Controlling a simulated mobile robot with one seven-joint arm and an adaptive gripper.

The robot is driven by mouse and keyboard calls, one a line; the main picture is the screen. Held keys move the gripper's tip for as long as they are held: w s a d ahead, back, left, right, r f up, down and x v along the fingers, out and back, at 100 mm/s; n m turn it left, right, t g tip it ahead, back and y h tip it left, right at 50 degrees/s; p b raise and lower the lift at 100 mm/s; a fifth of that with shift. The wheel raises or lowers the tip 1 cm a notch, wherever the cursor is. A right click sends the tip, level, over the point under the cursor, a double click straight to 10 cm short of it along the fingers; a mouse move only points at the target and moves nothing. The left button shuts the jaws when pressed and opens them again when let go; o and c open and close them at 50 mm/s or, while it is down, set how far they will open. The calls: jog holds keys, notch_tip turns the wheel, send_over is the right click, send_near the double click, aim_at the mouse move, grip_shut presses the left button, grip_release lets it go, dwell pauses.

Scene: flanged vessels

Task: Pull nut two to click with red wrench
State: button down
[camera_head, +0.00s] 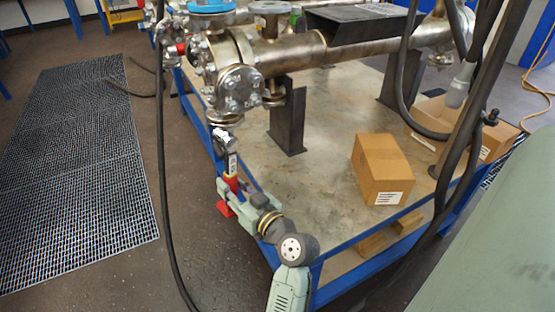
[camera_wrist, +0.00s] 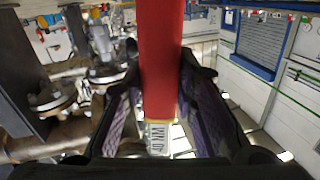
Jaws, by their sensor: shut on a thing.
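My gripper (camera_head: 231,186) is shut on the red wrench (camera_head: 232,162) beside the table's left edge. In the wrist view the wrench's red handle (camera_wrist: 160,60) runs between the dark fingers of my gripper (camera_wrist: 162,85), with a pale label reading "40 NM". In the head view the wrench's metal head (camera_head: 222,139) is up, just below the flanged end (camera_head: 238,90) of the vessel. I cannot tell whether it touches a nut. Several bolts and nuts ring the flange; which is nut two is not clear. Flanges (camera_wrist: 55,102) also show at left in the wrist view.
A cardboard box (camera_head: 382,168) stands on the blue-framed table (camera_head: 320,190), near a black support (camera_head: 288,120). Dark hoses (camera_head: 163,170) hang left of the table and at its right. A floor grating (camera_head: 80,155) lies at left, with open floor beside it.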

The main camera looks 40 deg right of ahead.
jog(key=s+d+r+m+h+b, duration=0.1)
jog(key=s+d+r+h+b, duration=0.1)
jog(key=s+d+r+h, duration=0.4)
jog(key=d, duration=0.1)
jog(key=w+d+y+p, duration=0.1)
jog(key=d, duration=0.1)
jog(key=shift+w+r+g+y, duration=0.1)
jog(key=shift+g+y, duration=0.2)
jog(key=shift+w, duration=0.15)
jog(key=shift+x, duration=1.1)
jog(key=shift+r, duration=0.1)
